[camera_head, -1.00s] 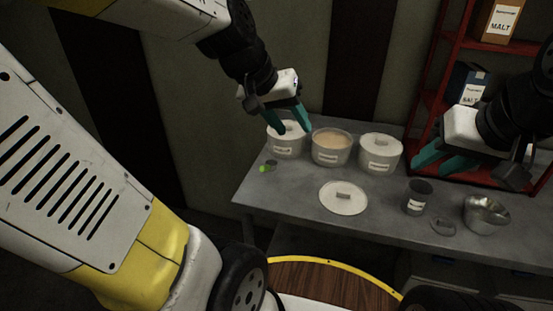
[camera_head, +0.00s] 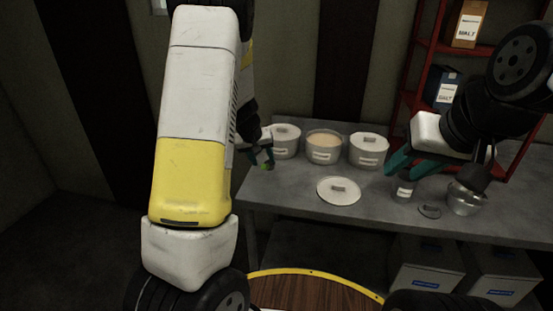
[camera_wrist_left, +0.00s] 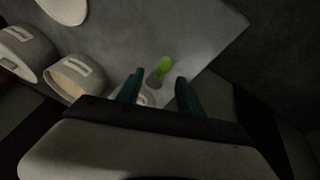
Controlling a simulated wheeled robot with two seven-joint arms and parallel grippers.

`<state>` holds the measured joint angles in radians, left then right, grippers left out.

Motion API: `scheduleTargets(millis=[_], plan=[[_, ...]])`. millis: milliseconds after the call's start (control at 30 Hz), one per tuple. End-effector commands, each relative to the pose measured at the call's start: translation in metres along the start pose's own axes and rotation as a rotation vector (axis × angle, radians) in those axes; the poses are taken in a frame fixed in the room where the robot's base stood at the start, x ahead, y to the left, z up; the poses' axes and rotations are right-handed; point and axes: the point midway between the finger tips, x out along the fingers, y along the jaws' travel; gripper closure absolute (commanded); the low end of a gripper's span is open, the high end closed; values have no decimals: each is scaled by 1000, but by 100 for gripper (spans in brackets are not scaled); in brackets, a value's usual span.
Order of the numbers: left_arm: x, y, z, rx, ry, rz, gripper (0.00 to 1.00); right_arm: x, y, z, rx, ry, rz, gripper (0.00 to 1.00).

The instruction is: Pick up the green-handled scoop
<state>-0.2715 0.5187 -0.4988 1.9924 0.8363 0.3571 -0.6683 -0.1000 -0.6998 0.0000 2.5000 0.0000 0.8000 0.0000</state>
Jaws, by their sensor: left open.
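The green-handled scoop (camera_wrist_left: 164,66) lies on the grey table near its left corner. In the left wrist view its green handle shows between and beyond my fingertips, and the grey scoop end is partly dim. My left gripper (camera_wrist_left: 158,82) is open, with one teal finger to each side of the scoop and apart from it. In the head view the left gripper (camera_head: 262,158) is low at the table's left end, and a bit of the green handle (camera_head: 264,166) shows by its fingers. My right gripper (camera_head: 400,163) hangs over the right part of the table; its finger gap is hard to judge.
Three round tubs stand along the back: a lidded one (camera_head: 286,142), an open one with tan contents (camera_head: 323,146) and another lidded one (camera_head: 368,150). A loose lid (camera_head: 338,191) lies in front. A labelled cup (camera_head: 404,188) and metal bowl (camera_head: 465,199) stand at the right.

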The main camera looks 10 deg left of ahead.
Motion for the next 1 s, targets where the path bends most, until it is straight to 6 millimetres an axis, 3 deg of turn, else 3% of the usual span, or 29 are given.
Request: scheduleTargets(millis=[400,667,900,1000], plan=[[54,-1,-1,-2,0,0,55,0,0,0,0,0,0,64],[58,-1,-2,0,1,0,55,0,0,0,0,0,0,64],[58,0,-2,-1,0,1,98,0,0,0,0,0,0,64],[57,0,-2,-1,0,1,100,0,0,0,0,0,0,64]])
